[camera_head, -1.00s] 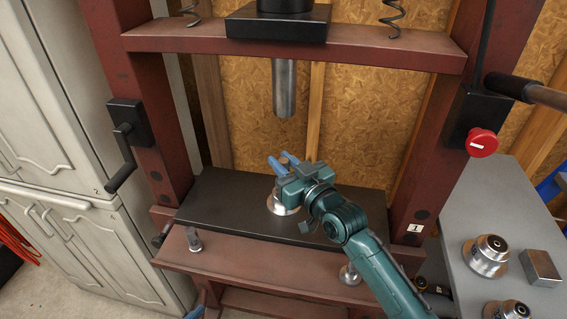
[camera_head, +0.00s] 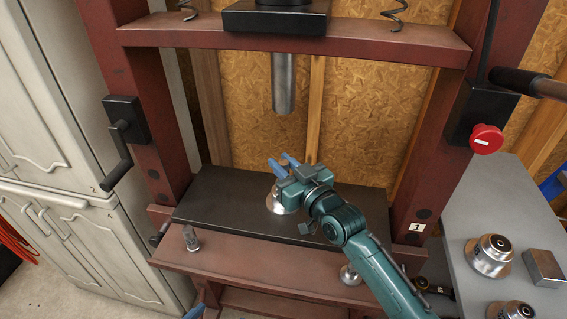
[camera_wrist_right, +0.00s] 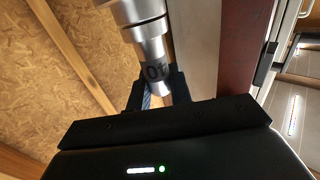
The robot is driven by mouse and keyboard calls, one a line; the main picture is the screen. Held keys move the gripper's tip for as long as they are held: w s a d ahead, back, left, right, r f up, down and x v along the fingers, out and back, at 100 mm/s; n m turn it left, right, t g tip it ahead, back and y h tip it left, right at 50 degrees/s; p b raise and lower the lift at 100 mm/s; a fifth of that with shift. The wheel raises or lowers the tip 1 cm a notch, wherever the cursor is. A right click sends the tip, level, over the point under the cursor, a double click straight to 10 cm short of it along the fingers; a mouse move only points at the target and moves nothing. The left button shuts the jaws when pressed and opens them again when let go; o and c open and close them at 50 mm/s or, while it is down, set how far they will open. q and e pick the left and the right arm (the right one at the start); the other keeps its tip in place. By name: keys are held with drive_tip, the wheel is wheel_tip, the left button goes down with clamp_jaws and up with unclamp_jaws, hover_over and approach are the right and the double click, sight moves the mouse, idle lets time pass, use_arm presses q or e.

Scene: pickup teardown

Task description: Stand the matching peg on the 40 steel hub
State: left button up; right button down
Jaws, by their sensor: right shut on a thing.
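My right gripper (camera_head: 283,163) is over the black press bed (camera_head: 225,200), its blue fingers shut on a slim steel peg (camera_head: 284,163). The steel hub (camera_head: 279,207) stands on the bed directly under the gripper, partly hidden by it. The right wrist view appears upside down. There the stepped hub (camera_wrist_right: 150,48) has a dark band marked 40, and the peg (camera_wrist_right: 167,97) is between the fingers, in line with the band's end. I cannot tell if peg and hub touch.
The press ram (camera_head: 284,85) hangs above the gripper. Red posts stand on both sides. A short steel piece (camera_head: 191,238) and another (camera_head: 350,275) are on the front beam. The grey table at right holds a hub (camera_head: 489,255) and a steel block (camera_head: 542,267).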

drive_tip(key=shift+r, duration=0.1)
drive_tip(key=c, duration=1.4)
unclamp_jaws()
drive_tip(key=shift+o, duration=1.1)
drive_tip(key=shift+f, duration=0.2)
drive_tip(key=v, duration=1.3)
drive_tip(key=shift+b, duration=0.35)
drive_tip(key=shift+s+d, duration=0.1)
